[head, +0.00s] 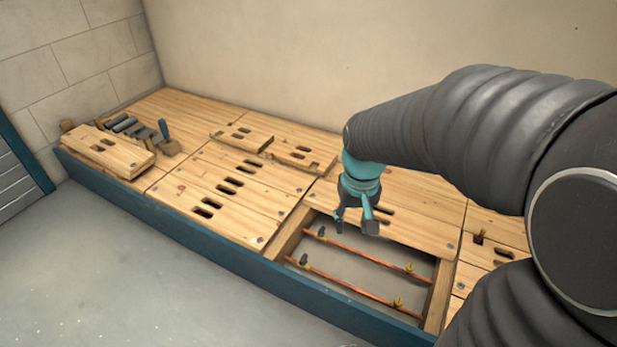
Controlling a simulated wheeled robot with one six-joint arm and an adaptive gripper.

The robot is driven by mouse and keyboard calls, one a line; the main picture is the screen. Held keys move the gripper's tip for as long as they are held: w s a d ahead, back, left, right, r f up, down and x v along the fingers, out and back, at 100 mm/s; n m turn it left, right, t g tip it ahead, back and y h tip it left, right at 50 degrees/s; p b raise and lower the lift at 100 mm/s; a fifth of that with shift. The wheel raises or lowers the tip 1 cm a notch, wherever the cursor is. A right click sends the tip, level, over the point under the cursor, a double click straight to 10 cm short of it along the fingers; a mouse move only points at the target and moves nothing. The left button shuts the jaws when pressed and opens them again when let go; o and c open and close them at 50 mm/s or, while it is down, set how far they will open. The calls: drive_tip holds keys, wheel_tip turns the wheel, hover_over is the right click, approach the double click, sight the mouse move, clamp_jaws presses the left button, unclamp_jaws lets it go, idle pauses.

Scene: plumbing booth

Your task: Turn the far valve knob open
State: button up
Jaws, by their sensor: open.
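Two copper pipes run across an open floor bay. The far pipe (365,250) has a small dark knob (321,232) near its left end and a brass fitting (409,268) near its right end. The near pipe (345,281) has a similar dark knob (303,259) and brass fitting (398,302). The parts are too small to tell how any knob is turned. My gripper (354,226) points down with its fingers apart and empty. It appears above the bay's back edge, to the right of the far dark knob and apart from it.
Slotted wooden panels (230,165) cover the platform around the bay. A blue edge (190,232) runs along the front. The wall (300,60) rises behind; grey floor (120,270) in front is clear.

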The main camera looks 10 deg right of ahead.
drive_tip(key=w+f+m+g, duration=0.1)
drive_tip(key=w+f+g, duration=0.1)
drive_tip(key=w+f, duration=0.85)
drive_tip(key=m+t, duration=0.1)
drive_tip(key=m, duration=0.5)
approach(321, 229)
wheel_tip(321, 229, down, 9)
drive_tip(key=shift+s+f, duration=0.15)
drive_tip(key=shift+f, duration=0.05)
drive_tip(key=shift+c, duration=0.3)
clamp_jaws()
